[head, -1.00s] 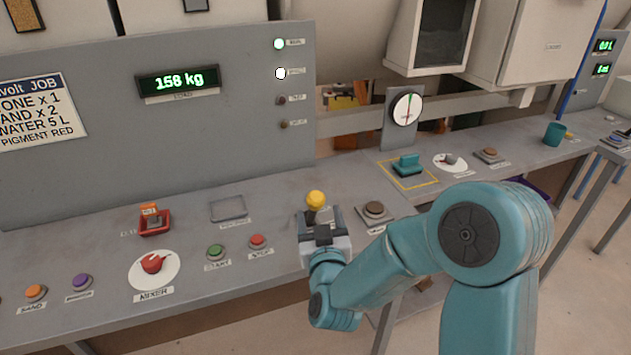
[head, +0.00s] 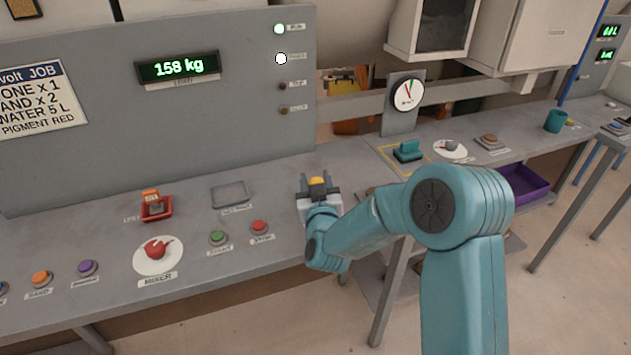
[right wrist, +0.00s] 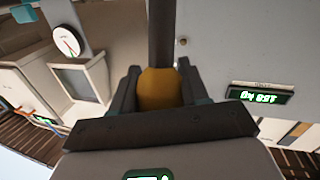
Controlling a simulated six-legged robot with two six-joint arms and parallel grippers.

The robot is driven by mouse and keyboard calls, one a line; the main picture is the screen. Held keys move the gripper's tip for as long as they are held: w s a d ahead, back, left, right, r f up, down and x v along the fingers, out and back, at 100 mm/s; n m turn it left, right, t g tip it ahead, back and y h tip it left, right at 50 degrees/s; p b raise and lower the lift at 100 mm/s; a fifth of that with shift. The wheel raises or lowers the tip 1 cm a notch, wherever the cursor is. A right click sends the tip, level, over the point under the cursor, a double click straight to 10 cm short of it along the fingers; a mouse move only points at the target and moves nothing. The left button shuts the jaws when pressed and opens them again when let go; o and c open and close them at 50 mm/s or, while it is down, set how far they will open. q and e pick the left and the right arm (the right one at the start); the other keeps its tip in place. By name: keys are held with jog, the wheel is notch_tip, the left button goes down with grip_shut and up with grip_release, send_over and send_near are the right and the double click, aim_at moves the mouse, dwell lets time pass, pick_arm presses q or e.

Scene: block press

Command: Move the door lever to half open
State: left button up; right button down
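The door lever is a yellow ball knob (head: 317,182) on a dark stem at the front part of the grey console, right of the red and green buttons. My right gripper (head: 318,188) is at the knob, with one finger on each side of it. In the right wrist view the yellow knob (right wrist: 159,90) fills the space between the fingers, which look closed against its sides. A dark bar, seemingly the stem, runs up behind it. The lever's base and any markings are hidden by my gripper and arm. My left gripper is not in view.
Left of the lever are a red stop button (head: 259,227), a green start button (head: 217,237) and the red mixer dial (head: 158,250). A purple bin (head: 523,184) is below the console.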

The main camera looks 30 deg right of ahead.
jog(key=shift+w+r+p, duration=0.15)
jog(key=shift+r+p, duration=0.05)
jog(key=shift+p, duration=0.15)
jog(key=w+g+p, duration=0.1)
jog(key=p, duration=0.2)
jog(key=w+g+y+p, duration=0.1)
jog(key=w+p, duration=0.1)
jog(key=p, duration=0.1)
jog(key=w+d+n+g+p, duration=0.1)
jog(key=g+p, duration=0.1)
jog(key=shift+w+d+f+y+p, duration=0.1)
jog(key=shift+w+y+p, duration=0.25)
jog(key=shift+y+p, duration=0.05)
jog(key=c, duration=0.6)
grip_release()
